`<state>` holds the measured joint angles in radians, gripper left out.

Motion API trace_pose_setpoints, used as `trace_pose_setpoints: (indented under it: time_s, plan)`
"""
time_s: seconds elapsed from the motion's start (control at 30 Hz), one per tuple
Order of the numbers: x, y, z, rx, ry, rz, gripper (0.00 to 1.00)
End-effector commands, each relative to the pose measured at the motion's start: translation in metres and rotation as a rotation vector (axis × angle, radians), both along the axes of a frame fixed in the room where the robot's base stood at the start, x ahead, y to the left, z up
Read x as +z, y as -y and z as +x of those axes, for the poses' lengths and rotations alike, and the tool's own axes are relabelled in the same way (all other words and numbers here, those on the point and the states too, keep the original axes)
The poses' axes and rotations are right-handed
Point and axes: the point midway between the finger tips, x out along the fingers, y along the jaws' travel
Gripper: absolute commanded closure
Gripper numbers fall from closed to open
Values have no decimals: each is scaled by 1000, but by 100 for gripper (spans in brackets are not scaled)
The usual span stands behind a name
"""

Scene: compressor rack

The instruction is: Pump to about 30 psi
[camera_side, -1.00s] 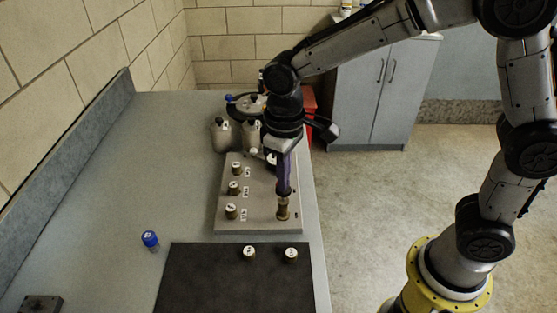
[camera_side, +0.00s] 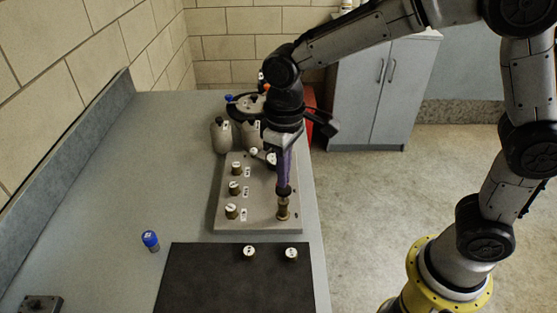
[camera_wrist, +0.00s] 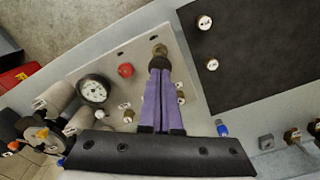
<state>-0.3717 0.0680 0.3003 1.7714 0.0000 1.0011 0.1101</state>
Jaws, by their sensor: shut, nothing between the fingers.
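The grey rack plate (camera_side: 258,220) lies on the bench and carries several brass fittings with white caps. My gripper (camera_side: 283,186) points down over the plate's near right part, its purple fingers shut with nothing between them. The fingertips are right above a brass post (camera_side: 283,210), at or very near its top; I cannot tell if they touch. In the wrist view my gripper (camera_wrist: 160,64) reaches to the brass post (camera_wrist: 159,49). A round white-faced gauge (camera_wrist: 93,90) shows in the wrist view; its reading is too small to tell. A red knob (camera_wrist: 126,70) is near it.
Grey tanks (camera_side: 221,136) stand behind the plate. A black mat (camera_side: 225,280) with two white-capped brass fittings lies in front. A blue-capped bottle (camera_side: 151,240) stands left of it. The bench's left side is mostly clear. A red box (camera_wrist: 15,76) is at the wrist view's left.

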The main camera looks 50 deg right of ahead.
Motion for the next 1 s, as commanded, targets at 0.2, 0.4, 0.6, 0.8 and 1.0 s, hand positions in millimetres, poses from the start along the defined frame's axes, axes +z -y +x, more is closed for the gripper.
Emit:
trace_pose_setpoints:
  time_s: [0.2, 0.4, 0.6, 0.8, 1.0]
  plan:
    - [-9, 0, -1, 0, -3, -1, 100]
    - [-16, 0, -1, 0, -2, -1, 100]
    - [-23, 0, 0, 0, -2, -1, 100]
    - [-31, 0, 0, 0, -3, -1, 100]
    - [-33, 0, 0, 0, -2, -1, 100]
